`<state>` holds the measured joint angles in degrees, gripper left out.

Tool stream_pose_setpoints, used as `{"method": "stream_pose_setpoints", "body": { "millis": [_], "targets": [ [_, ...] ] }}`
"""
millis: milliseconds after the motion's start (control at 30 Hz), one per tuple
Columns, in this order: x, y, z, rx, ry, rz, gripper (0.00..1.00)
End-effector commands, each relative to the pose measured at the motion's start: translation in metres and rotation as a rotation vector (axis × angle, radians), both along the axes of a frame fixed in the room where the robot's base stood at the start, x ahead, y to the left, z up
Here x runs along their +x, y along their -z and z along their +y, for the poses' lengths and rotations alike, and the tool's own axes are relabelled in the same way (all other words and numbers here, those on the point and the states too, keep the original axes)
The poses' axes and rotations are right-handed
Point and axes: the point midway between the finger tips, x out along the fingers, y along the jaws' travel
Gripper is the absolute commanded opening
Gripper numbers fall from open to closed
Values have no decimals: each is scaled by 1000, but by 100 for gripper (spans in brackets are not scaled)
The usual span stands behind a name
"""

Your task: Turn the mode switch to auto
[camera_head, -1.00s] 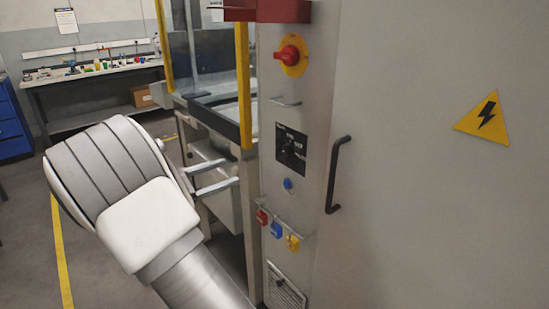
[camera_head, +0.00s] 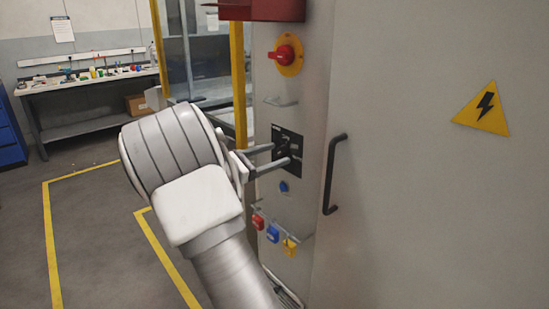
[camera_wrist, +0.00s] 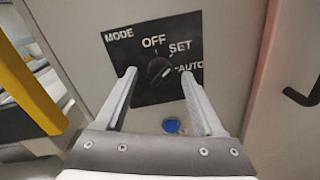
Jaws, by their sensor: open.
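The mode switch (camera_wrist: 160,72) is a round dark knob on a black plate (camera_wrist: 150,90) lettered MODE, OFF, SET and AUTO. A light mark on the knob faces right, roughly between SET and AUTO; its exact setting is hard to tell. In the head view the plate (camera_head: 291,137) sits on the narrow grey cabinet side, with the knob partly hidden by my fingers. My gripper (camera_head: 278,155) is open, its fingertips at or just off the plate. In the wrist view my gripper (camera_wrist: 159,74) has one finger on each side of the knob. I see no contact with it.
A blue button (camera_wrist: 171,126) is below the plate. A red rotary switch (camera_head: 285,54) is above it, and red, blue and yellow padlocks (camera_head: 273,233) hang below. A black door handle (camera_head: 333,175) stands out to the right. A yellow post (camera_head: 238,80) rises at left.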

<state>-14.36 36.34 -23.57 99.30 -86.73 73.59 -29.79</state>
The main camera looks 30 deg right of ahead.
Motion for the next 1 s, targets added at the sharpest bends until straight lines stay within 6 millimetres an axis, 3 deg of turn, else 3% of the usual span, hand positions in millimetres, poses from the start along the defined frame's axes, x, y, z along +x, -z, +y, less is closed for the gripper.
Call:
{"method": "stream_pose_setpoints", "body": {
  "millis": [367, 767, 1000],
  "targets": [
    [0, 0, -6, 0, 1, 0, 71],
    [0, 0, -6, 0, 1, 1, 0],
    [0, 0, -6, 1, 1, -6, 0]
  ]
}}
